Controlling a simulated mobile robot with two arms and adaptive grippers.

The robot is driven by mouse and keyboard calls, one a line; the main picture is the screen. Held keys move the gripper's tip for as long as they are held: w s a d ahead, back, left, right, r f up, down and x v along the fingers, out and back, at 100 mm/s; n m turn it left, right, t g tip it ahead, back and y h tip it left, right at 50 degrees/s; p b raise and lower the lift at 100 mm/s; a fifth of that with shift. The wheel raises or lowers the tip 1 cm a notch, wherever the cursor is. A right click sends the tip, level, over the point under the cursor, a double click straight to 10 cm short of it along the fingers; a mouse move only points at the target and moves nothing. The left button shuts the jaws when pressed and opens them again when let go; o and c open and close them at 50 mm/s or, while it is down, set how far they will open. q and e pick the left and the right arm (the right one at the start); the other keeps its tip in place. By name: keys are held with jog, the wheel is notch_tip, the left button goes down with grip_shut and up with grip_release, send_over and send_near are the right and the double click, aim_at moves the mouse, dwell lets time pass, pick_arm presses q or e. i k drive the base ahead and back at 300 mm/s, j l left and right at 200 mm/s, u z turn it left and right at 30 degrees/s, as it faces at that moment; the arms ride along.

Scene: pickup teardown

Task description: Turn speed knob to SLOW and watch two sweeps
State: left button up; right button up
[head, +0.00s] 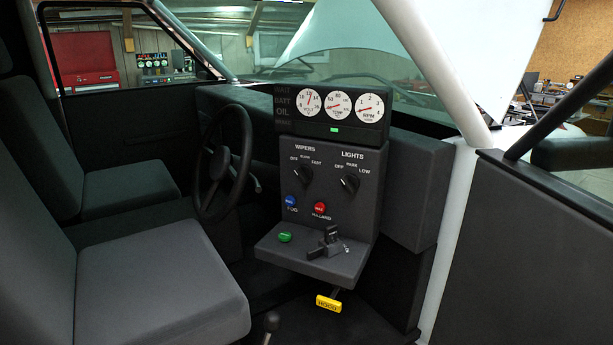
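The black wiper speed knob (303,174) is on the left of the dark dash panel (330,222), under the word WIPERS. Small labels OFF, SLOW and FAST arc above it. It looks turned toward the OFF side, but its pointer is too small to be sure. The windshield (385,75) is behind the dash, and a thin dark bar crosses low behind the glass. I cannot tell if the bar is a wiper. Neither of my grippers is in view.
A LIGHTS knob (349,184) is right of the wiper knob. Below are a blue FOG button (291,201) and a red hazard button (320,208). A green button (285,237) and yellow HOOD handle (328,303) are lower. The steering wheel (222,165) and seats (150,290) are left.

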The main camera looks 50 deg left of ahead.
aim_at(304, 172)
jog(key=u, duration=1.65)
